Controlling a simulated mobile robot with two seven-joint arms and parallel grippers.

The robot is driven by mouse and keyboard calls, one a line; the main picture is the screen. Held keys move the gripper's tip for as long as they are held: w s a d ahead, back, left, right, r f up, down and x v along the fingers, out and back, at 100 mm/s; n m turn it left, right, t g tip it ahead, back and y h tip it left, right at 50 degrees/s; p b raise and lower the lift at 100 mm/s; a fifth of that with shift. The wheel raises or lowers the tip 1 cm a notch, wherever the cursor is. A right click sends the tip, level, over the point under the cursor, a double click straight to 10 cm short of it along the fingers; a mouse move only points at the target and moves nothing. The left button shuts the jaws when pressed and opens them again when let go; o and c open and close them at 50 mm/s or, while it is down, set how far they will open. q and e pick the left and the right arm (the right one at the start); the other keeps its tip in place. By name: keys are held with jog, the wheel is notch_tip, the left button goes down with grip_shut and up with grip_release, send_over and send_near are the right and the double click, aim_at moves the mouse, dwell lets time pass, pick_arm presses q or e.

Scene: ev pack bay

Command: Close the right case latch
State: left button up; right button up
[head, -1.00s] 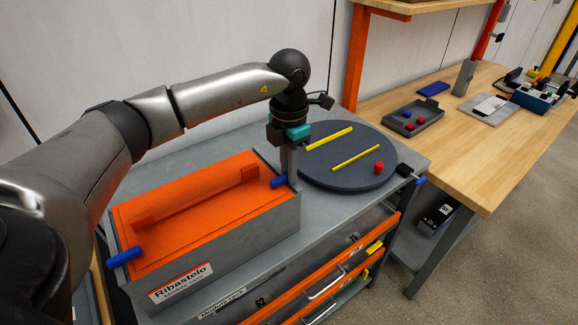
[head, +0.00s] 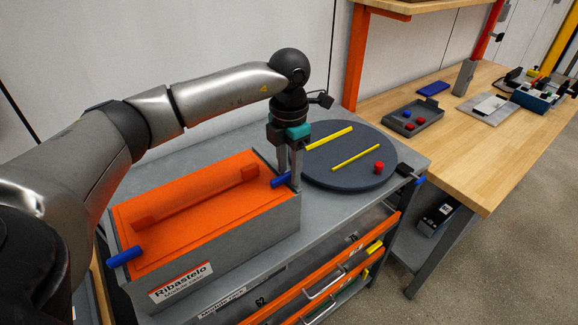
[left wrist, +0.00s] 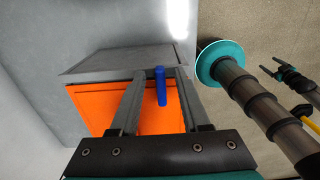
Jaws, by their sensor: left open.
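The grey case with an orange lid (head: 200,200) stands on the cart. Its right latch, a small blue lever (head: 281,181), is at the lid's right end; the left latch (head: 125,257) is a similar blue lever at the near left corner. My left gripper (head: 290,182) is open and points down at the right latch. In the left wrist view the blue lever (left wrist: 160,88) stands between the two spread fingers (left wrist: 155,95); I cannot tell whether either touches it. My right gripper is outside the head view; a dark forked shape at the wrist view's right edge is unclear.
A dark round turntable (head: 350,175) with yellow bars and a red knob lies just right of the gripper. The grey cart top (head: 240,131) is clear behind the case. A wooden bench (head: 455,130) with a parts tray (head: 428,119) stands at right.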

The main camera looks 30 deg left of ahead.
aim_at(289, 173)
pick_arm(q)
notch_tip(289, 173, up, 15)
jog(key=shift+p, duration=0.3)
jog(key=shift+r, duration=0.1)
dwell(0.4)
